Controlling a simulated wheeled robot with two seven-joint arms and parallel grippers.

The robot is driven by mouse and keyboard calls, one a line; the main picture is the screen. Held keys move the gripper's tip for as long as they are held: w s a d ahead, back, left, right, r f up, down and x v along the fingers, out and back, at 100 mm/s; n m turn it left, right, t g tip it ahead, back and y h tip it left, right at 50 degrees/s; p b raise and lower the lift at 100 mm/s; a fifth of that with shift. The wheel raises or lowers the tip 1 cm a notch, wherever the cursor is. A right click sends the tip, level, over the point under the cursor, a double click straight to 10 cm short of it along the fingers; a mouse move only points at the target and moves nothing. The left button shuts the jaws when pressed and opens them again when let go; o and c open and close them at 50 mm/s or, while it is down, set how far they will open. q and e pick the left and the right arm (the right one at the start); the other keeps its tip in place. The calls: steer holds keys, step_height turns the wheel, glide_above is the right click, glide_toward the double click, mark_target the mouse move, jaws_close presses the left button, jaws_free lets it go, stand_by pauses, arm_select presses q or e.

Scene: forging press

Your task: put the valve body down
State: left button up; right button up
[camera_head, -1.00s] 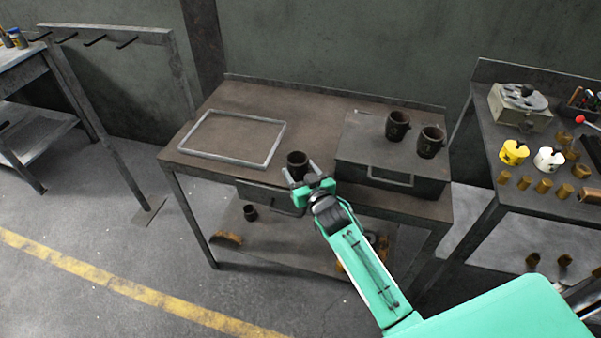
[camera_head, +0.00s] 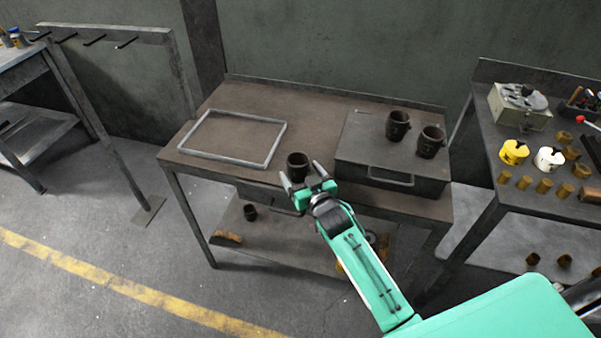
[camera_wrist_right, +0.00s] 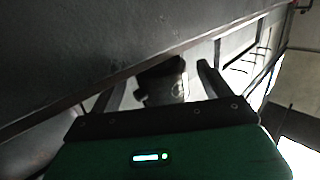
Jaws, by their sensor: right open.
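A dark valve body (camera_head: 297,165) stands upright on the brown bench top near its front edge, between the rectangular frame and the grey case. My right gripper (camera_head: 301,176) is open around it, one finger to each side, with gaps visible. In the right wrist view the valve body (camera_wrist_right: 163,80) shows between the spread fingers of the right gripper (camera_wrist_right: 160,85), partly hidden by the gripper's body. Two similar dark valve bodies (camera_head: 397,125) (camera_head: 431,141) stand on the grey case. My left gripper is not in view.
A flat metal frame (camera_head: 268,158) lies on the bench (camera_head: 250,97) to the left. The grey case (camera_head: 362,150) sits at the right end. A side table (camera_head: 483,133) at right holds yellow and white parts and several brass pieces. Bare bench top lies behind the valve body.

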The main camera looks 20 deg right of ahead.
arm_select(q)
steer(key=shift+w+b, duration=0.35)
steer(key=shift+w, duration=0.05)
arm_select(e)
steer(key=s+d, duration=0.1)
steer(key=s, duration=1)
steer(key=shift+s+d+r, duration=0.15)
steer(key=shift+r, duration=0.3)
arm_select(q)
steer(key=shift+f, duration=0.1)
